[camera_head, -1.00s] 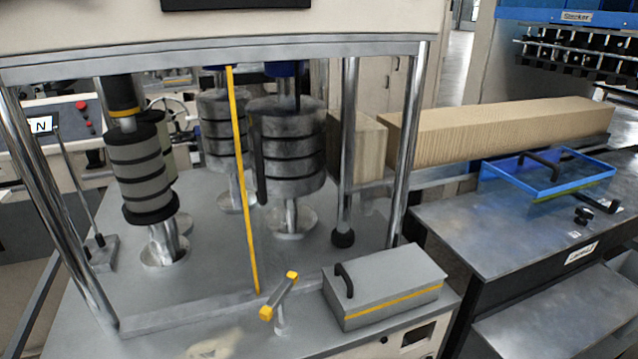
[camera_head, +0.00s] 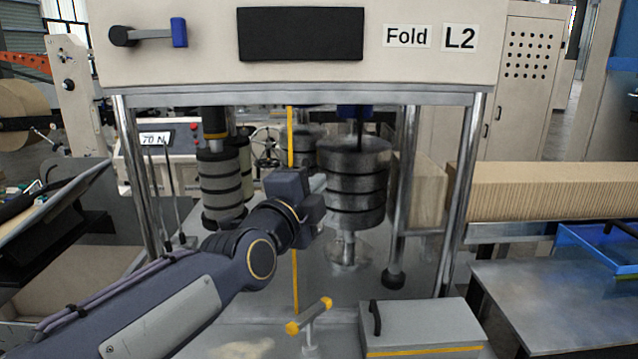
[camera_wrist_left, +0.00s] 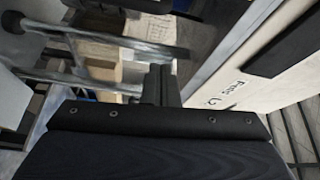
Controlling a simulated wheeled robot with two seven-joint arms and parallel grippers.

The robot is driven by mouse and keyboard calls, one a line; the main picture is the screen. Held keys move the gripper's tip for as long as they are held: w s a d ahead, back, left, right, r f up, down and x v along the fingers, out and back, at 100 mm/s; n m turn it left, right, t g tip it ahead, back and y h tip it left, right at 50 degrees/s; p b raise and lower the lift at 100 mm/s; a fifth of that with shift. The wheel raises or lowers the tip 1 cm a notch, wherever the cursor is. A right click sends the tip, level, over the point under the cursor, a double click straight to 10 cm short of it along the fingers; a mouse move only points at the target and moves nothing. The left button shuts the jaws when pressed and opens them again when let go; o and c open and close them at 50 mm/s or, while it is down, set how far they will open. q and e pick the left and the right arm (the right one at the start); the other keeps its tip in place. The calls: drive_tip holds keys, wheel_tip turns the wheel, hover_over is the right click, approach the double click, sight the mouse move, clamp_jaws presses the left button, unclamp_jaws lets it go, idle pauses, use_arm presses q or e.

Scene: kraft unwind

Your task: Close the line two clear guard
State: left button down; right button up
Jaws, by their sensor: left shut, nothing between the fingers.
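The machine marked Fold L2 (camera_head: 459,38) stands in front of me. A thin yellow upright strip (camera_head: 295,275) runs from its top frame down to the bed; it may be an edge of the clear guard, but I cannot make out a clear panel. My left gripper (camera_head: 320,183) is in front of the machine's opening, overlapping the strip and the dark ringed roller (camera_head: 357,190) in the head view. In the left wrist view its fingers (camera_wrist_left: 160,84) are shut with nothing between them. The part of the strip behind the gripper is hidden. My right gripper is not in view.
A yellow-ended handle (camera_head: 309,316) stands at the bed's front, beside a grey box (camera_head: 420,325) with a black handle. Chrome posts (camera_head: 463,190) frame the opening. A blue clear cover (camera_head: 600,248) lies at the right, below the long kraft block (camera_head: 560,190).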

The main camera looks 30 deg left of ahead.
use_arm(q)
drive_tip(key=w+a, duration=0.1)
drive_tip(key=w, duration=0.1)
drive_tip(key=w+a, duration=0.1)
drive_tip(key=w, duration=0.1)
drive_tip(key=w+a, duration=0.1)
drive_tip(key=a, duration=0.1)
drive_tip(key=shift+w+a+f, duration=0.1)
drive_tip(key=shift+w+f, duration=0.05)
drive_tip(key=shift+w, duration=0.25)
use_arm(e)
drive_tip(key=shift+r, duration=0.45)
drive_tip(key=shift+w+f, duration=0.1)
